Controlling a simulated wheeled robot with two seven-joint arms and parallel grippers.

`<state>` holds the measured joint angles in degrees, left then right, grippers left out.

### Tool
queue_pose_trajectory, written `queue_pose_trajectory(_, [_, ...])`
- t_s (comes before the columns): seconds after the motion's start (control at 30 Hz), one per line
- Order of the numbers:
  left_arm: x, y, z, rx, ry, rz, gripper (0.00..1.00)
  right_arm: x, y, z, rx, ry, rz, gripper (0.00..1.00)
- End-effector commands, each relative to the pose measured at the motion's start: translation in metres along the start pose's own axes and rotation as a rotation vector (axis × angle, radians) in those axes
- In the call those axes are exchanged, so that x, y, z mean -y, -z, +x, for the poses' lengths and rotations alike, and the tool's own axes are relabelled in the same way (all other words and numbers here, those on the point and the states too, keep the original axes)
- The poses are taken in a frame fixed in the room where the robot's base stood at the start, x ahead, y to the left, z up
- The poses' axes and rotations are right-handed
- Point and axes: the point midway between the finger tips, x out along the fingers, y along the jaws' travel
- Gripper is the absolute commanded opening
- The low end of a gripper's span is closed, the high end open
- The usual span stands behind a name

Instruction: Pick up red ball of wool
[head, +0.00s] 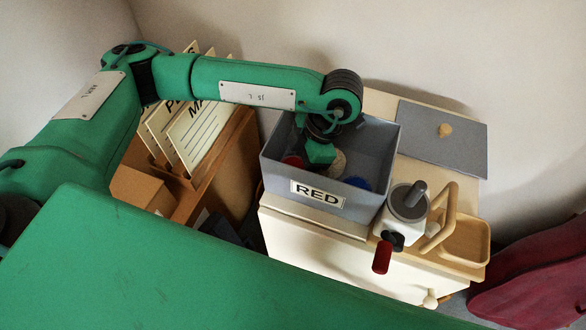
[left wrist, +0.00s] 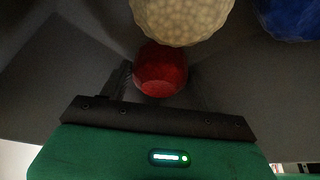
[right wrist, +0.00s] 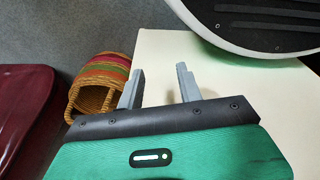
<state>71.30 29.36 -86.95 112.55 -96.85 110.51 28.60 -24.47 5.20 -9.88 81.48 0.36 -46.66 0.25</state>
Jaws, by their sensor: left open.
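The red ball of wool (left wrist: 160,70) lies on the floor of the grey box labelled RED (head: 345,207). A little of the red ball (head: 293,161) shows beside my left gripper in the head view. My left gripper (head: 319,152) reaches down into the box and is open. In the left wrist view the red ball lies in front of the palm, between the dark fingers; whether they touch it I cannot tell. My right gripper (right wrist: 159,72) is open and empty, away from the box, above a cream surface (right wrist: 230,78).
A cream ball (left wrist: 182,18) and a blue ball (left wrist: 290,18) share the box. A white cranked device (head: 407,206) stands right of the box, near a wooden tray (head: 466,240). A card rack (head: 188,180) stands left. A striped basket (right wrist: 100,78) is near my right gripper.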

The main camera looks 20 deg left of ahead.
Motion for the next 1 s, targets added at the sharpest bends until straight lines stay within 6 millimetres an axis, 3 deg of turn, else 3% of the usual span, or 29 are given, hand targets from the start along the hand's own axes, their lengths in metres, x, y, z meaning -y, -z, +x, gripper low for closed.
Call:
queue_pose_trajectory(0.03, [0.000,0.000,0.000,0.000,0.000,0.000,0.63,0.000,0.000,0.000,0.000,0.000,0.000,0.36])
queue_pose_trajectory(0.2, [0.000,0.000,0.000,0.000,0.000,0.000,0.34,0.000,0.000,0.000,0.000,0.000,0.000,0.36])
queue_pose_trajectory(0.63, [0.000,0.003,-0.010,0.002,0.000,-0.001,0.34,-0.001,0.000,0.000,0.003,-0.001,0.000,0.36])
queue_pose_trajectory(1.0, [-0.001,0.026,-0.066,0.003,-0.003,-0.001,0.34,0.000,0.011,-0.010,-0.009,0.000,0.001,0.36])
